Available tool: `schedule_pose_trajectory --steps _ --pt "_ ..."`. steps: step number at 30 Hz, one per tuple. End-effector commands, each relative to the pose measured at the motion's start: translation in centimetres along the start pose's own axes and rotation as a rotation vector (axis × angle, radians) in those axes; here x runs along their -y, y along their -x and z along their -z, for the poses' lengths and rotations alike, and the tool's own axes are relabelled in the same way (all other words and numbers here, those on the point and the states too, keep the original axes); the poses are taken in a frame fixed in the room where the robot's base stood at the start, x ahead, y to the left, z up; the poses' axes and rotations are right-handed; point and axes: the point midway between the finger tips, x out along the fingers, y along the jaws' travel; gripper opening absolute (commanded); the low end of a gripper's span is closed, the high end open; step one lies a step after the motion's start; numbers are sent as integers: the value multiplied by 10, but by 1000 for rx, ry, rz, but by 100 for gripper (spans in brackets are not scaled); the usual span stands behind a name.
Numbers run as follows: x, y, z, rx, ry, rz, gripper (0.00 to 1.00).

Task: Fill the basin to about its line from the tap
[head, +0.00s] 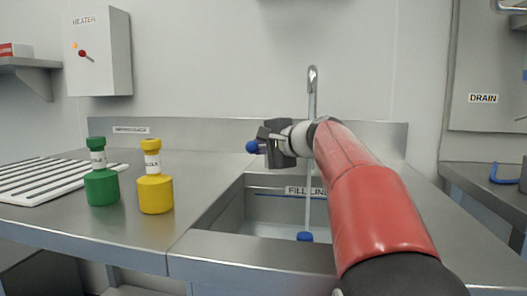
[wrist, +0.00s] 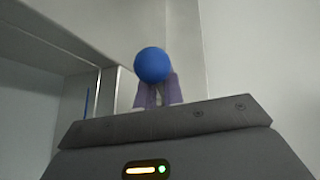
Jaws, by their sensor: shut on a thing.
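The steel basin (head: 222,215) is sunk in the counter, with a "FILL LINE" label (head: 298,190) and a dark blue line on its back wall. The tap (head: 312,80) has a curved spout behind it; my arm hides its middle. A thin pale vertical streak (head: 308,212) runs down into the basin; I cannot tell if it is water. A small blue thing (head: 305,236) sits at its foot. My gripper (head: 262,146) is above the basin's back edge, shut on a blue ball-shaped knob (head: 251,147). The knob also shows between the fingers in the wrist view (wrist: 153,64). No water level is clear.
A green bottle (head: 102,187) and a yellow bottle (head: 155,192) stand on the counter left of the basin. A white slatted rack (head: 45,180) lies farther left. A heater box (head: 100,52) and a drain panel (head: 485,75) are on the walls.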

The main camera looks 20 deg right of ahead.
Motion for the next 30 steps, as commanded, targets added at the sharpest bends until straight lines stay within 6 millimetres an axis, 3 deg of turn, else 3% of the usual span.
schedule_pose_trajectory --steps 9,21,22,26,30 --pt "4 -15 -6 -203 -52 11 0" --pt "3 -17 -4 -231 -57 17 0" --pt "3 -17 -4 -231 -57 17 12" --pt "3 -16 -4 -231 -57 17 29" --pt "3 -16 -4 -230 -57 17 31"
